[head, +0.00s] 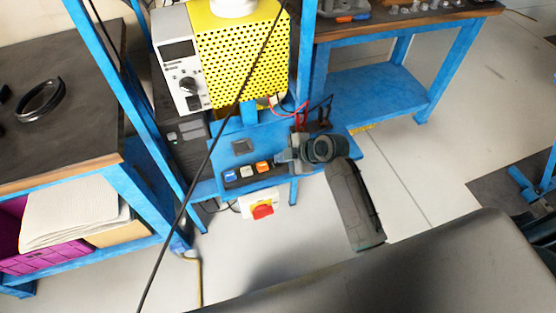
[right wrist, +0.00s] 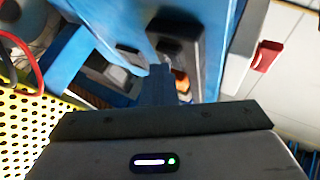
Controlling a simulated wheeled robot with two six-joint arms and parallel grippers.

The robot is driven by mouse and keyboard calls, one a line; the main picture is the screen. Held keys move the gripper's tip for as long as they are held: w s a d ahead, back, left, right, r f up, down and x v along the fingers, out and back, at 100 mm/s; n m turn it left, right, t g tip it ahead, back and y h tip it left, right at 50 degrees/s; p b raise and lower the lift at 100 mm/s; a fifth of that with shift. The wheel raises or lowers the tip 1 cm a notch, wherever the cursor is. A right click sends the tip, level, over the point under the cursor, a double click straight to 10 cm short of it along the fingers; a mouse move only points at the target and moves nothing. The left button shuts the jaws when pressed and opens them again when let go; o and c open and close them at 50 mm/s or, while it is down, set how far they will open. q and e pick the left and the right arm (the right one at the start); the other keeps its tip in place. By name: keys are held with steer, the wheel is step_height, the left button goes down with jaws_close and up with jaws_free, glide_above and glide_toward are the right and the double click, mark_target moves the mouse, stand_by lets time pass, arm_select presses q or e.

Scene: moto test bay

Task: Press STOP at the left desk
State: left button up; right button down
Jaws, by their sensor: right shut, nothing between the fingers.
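The left desk's blue control panel (head: 240,135) carries a black strip with a blue button (head: 230,175), a white button (head: 247,171) and an orange button (head: 263,167). Their labels are too small to read, so I cannot tell which is STOP. My right gripper (head: 283,157) is shut and empty, with its tip close to the orange button, just right of and above it. In the right wrist view, the shut fingers (right wrist: 160,84) point at the button strip, beside an orange patch (right wrist: 183,86); contact cannot be told. My left gripper is not in view.
A red rotary switch (head: 263,211) on a white box hangs below the panel. A yellow perforated guard (head: 240,50) and a grey control unit (head: 178,60) stand above it. Blue frame posts and a thin black diagonal line cross the view. Red wires (head: 290,105) run close by.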

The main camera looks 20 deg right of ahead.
steer(key=shift+r+p, duration=0.8)
steer(key=shift+r, duration=0.1)
steer(key=shift+r, duration=0.1)
step_height(320, 180, up, 5)
steer(key=p, duration=0.4)
stand_by(0.6)
